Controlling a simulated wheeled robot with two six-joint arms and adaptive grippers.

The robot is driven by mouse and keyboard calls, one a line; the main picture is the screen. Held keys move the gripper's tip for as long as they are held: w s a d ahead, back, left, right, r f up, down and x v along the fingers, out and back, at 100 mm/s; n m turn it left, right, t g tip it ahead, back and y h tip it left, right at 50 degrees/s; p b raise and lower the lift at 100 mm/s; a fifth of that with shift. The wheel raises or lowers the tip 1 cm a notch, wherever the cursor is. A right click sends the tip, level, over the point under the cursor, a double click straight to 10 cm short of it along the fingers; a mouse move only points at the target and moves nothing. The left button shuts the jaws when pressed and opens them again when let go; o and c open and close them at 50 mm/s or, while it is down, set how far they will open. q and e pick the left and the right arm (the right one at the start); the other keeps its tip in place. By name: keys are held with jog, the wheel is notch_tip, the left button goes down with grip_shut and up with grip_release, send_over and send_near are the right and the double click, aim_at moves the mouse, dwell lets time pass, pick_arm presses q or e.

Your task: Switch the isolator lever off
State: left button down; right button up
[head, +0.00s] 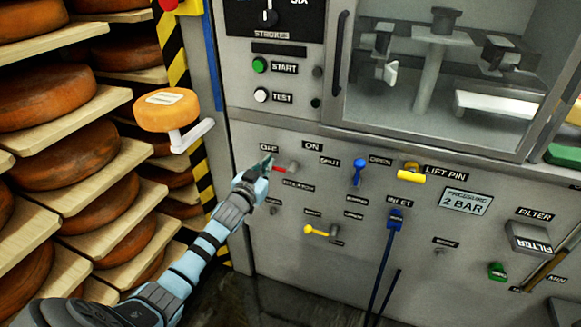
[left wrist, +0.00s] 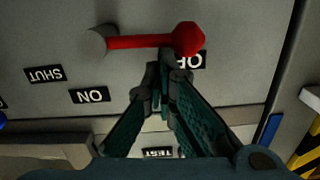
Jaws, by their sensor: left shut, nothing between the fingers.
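The isolator lever is a red bar (head: 279,169) on a grey round pivot (head: 293,167), on the grey panel above a small label. It lies about level, its handle pointing left, to the side of the OFF label (head: 268,147) and away from the ON label (head: 312,145). In the left wrist view, which is upside down, the red lever (left wrist: 140,42) ends in a ball partly covering the OFF label. My left gripper (head: 266,163) is shut and empty, its fingertips close to the ball end; contact cannot be told. My right gripper is not in view.
A blue handle (head: 358,172), a yellow lift-pin handle (head: 411,177) and a yellow lever (head: 316,231) stick out nearby. A glazed cabinet (head: 430,75) sits above.

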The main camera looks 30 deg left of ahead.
pick_arm(q)
notch_tip(320, 180, up, 5)
jog(key=p, duration=0.5)
jog(key=s+d+b, duration=0.2)
jog(key=s, duration=0.8)
jog(key=shift+s+f, duration=0.3)
